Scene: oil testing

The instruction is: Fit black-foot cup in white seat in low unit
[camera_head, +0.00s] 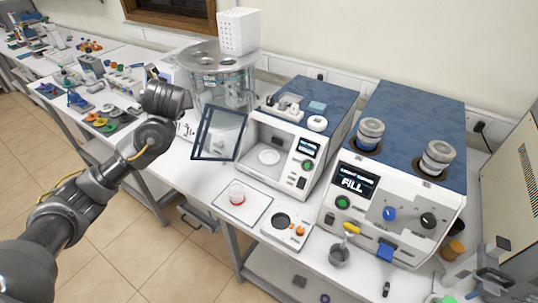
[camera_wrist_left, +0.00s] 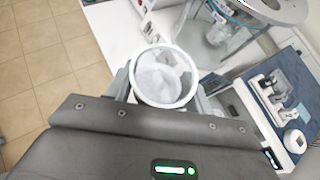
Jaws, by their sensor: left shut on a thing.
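My left gripper (camera_wrist_left: 164,92) is shut on a clear round cup (camera_wrist_left: 163,72) with a pale rim, seen from above in the left wrist view. The cup's foot is hidden there, so its colour does not show. In the head view my left wrist is raised left of the open door, and the held cup cannot be made out. The low unit (camera_head: 331,98), white with a blue top, stands mid-bench with its glass door (camera_head: 218,134) swung open to the left. A round white seat (camera_head: 268,157) lies inside its chamber, empty. My right gripper is not in view.
A red-foot cup (camera_head: 237,196) stands on a bordered mat (camera_head: 256,208) before the unit. A small plate with a dark round hole (camera_head: 282,220) is beside it. A larger unit (camera_head: 413,120) stands right, a glass bath (camera_head: 224,84) behind.

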